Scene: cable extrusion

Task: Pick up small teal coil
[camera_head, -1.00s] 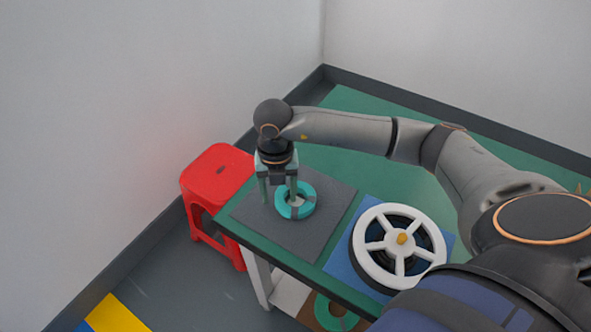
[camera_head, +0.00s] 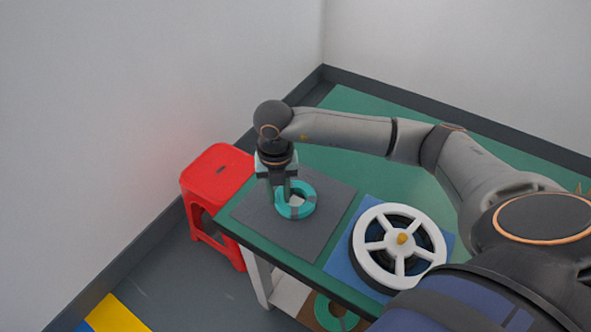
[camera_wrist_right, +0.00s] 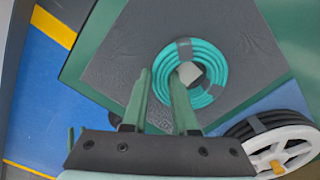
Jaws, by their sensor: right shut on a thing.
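The small teal coil (camera_head: 309,194) lies on the dark grey mat near the left end of the green table, bound with grey bands. It also shows in the right wrist view (camera_wrist_right: 216,65). My right gripper (camera_head: 281,198) points down at the coil's left side. In the right wrist view its two fingers (camera_wrist_right: 161,76) are close together, shut on the left part of the coil's ring. The fingertips hide part of that side. I cannot tell any gap between coil and mat. My left gripper is not in view.
A white-rimmed spool (camera_head: 375,242) of black cable sits on a blue mat to the right. A red stool (camera_head: 215,170) stands left of the table. Another teal coil (camera_head: 338,318) lies on a lower shelf. The grey mat (camera_head: 262,226) is otherwise clear.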

